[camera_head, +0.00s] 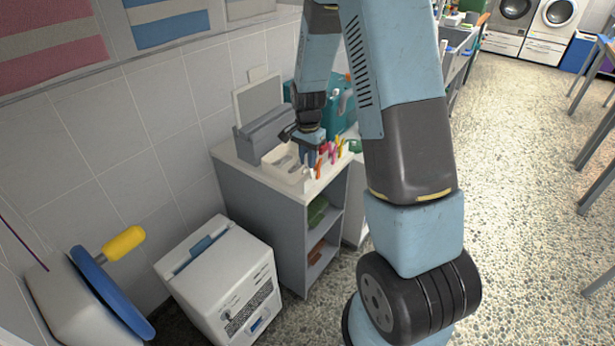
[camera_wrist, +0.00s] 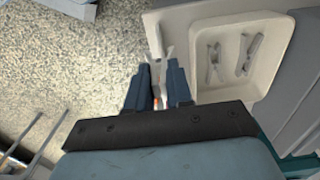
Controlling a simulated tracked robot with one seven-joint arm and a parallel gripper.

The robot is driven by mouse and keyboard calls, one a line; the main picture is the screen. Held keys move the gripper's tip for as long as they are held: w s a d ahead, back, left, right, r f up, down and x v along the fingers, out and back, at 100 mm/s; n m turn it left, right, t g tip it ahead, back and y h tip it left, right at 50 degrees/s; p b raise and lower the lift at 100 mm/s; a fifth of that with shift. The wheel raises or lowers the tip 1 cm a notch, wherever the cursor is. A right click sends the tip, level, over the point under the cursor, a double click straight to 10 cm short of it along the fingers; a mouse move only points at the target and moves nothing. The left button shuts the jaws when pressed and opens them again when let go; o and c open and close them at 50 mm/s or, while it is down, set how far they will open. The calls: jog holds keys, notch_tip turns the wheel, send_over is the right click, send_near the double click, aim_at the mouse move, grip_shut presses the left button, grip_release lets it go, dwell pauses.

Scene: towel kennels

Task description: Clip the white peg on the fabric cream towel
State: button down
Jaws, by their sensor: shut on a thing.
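My gripper (camera_head: 310,158) is above the top of a low grey cabinet, beside a cream tray (camera_head: 272,168). In the wrist view my gripper's two blue fingers (camera_wrist: 159,84) are shut on a pale, whitish peg (camera_wrist: 157,68), whose ends stick out past the fingertips. A small orange bit shows between the fingers; I cannot tell what it belongs to. In the wrist view the cream tray (camera_wrist: 211,92) holds two more pale pegs (camera_wrist: 248,54), apart from my gripper. I cannot make out a cream towel in either view.
Coloured pegs (camera_head: 332,152) stand along the cabinet top's (camera_head: 305,197) right edge. A grey box (camera_head: 262,138) is behind the tray. A white machine (camera_head: 222,283) and a blue wheel with a yellow handle (camera_head: 107,293) are at lower left.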

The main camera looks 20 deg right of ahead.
jog(key=shift+r, duration=1.8)
